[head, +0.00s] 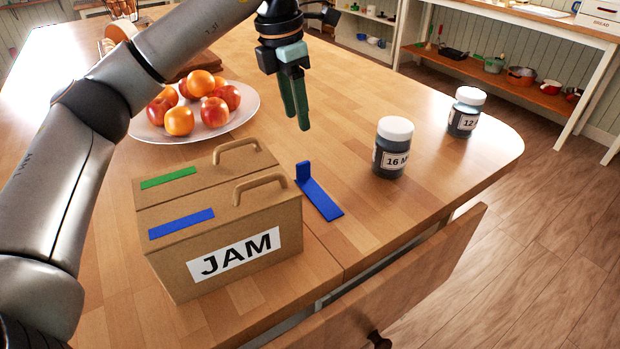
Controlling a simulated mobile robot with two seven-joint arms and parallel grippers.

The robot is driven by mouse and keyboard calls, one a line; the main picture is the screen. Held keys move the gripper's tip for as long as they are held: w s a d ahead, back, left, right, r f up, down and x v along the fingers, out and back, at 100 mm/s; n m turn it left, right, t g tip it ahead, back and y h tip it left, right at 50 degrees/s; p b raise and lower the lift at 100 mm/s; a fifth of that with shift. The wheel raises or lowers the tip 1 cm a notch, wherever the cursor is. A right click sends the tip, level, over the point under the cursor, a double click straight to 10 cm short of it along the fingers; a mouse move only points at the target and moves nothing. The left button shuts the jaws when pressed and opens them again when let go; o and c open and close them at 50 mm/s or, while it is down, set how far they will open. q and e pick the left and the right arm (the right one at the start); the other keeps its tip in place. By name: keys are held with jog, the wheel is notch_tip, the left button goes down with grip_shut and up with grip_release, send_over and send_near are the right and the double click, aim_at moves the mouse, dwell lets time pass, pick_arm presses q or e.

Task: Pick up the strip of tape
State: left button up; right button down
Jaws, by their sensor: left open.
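A loose blue strip of tape (321,200) lies on the wooden table just right of the cardboard box. Its far end is bent upright, so it looks L-shaped. My left gripper (301,122), with green fingers, is open and empty, pointing down in the air above and beyond the strip. The fingers do not appear to touch anything. The cardboard box (220,225) is labelled JAM and has two handles on top. A green strip (168,178) and another blue strip (181,223) lie flat on its top. My right gripper is out of view.
A plate (145,127) of apples and oranges stands behind the box. Two jars, one marked 16 (392,150) and one marked 12 (466,113), stand to the right. A drawer (400,290) is pulled open at the front. Table between strip and nearer jar is clear.

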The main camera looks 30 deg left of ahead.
pick_arm(q)
send_over(303, 163)
jog(key=f, duration=0.5)
jog(key=shift+s+f, duration=0.4)
jog(key=shift+w+a+f, duration=0.1)
jog(key=shift+w+f, duration=0.1)
jog(key=shift+f, duration=1.35)
jog(key=shift+w+f, duration=0.2)
jog(key=shift+f, duration=1.35)
grip_shut()
